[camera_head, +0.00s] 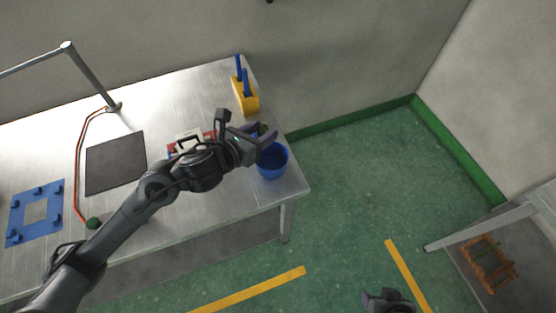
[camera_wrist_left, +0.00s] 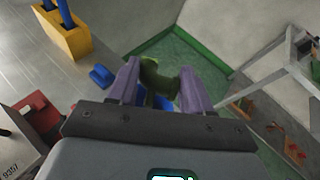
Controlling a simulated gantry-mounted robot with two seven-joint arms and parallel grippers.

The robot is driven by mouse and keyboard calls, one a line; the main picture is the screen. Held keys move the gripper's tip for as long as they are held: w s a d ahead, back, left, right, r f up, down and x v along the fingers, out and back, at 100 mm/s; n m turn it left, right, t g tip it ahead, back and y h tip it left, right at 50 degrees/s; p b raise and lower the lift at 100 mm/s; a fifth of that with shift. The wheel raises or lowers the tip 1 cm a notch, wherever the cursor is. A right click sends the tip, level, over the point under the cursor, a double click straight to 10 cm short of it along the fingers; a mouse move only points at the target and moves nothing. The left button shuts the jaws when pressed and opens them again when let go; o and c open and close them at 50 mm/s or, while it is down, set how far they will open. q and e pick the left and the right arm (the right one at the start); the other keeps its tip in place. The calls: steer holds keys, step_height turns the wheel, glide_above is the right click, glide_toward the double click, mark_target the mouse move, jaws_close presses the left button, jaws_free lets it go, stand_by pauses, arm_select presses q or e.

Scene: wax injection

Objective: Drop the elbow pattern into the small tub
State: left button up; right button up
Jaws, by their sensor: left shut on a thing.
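The small tub (camera_head: 272,165) is a blue open bucket near the right end of the metal table. My left gripper (camera_head: 266,135) is over the tub's back rim in the head view. It is shut on the elbow pattern, a dark green curved piece (camera_wrist_left: 152,74) between the purple fingers in the left wrist view. The elbow's lower part is hidden by the gripper. A bit of blue, likely the tub, shows below it between the fingers. My right gripper (camera_head: 388,301) shows only partly at the bottom edge; its jaws cannot be made out.
A yellow block with blue handles (camera_head: 245,97) stands behind the tub. A red and white item (camera_head: 187,144) is left of my gripper. A dark mat (camera_head: 115,163) and blue frame (camera_head: 36,212) lie farther left. The table's right edge is close to the tub.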

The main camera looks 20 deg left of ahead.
arm_select(q)
step_height(320, 180, down, 3)
steer(key=shift+s+a+f+b, duration=0.1)
steer(key=shift+f+b, duration=0.05)
steer(key=shift+b, duration=0.85)
steer(key=shift+f+b, duration=0.65)
steer(key=shift+f, duration=0.2)
steer(key=o, duration=1.4)
steer(key=shift+c, duration=0.2)
steer(key=p+v, duration=0.1)
steer(key=v, duration=0.9)
steer(key=shift+s+r, duration=0.15)
steer(key=shift+s, duration=0.2)
steer(key=shift+a, duration=0.1)
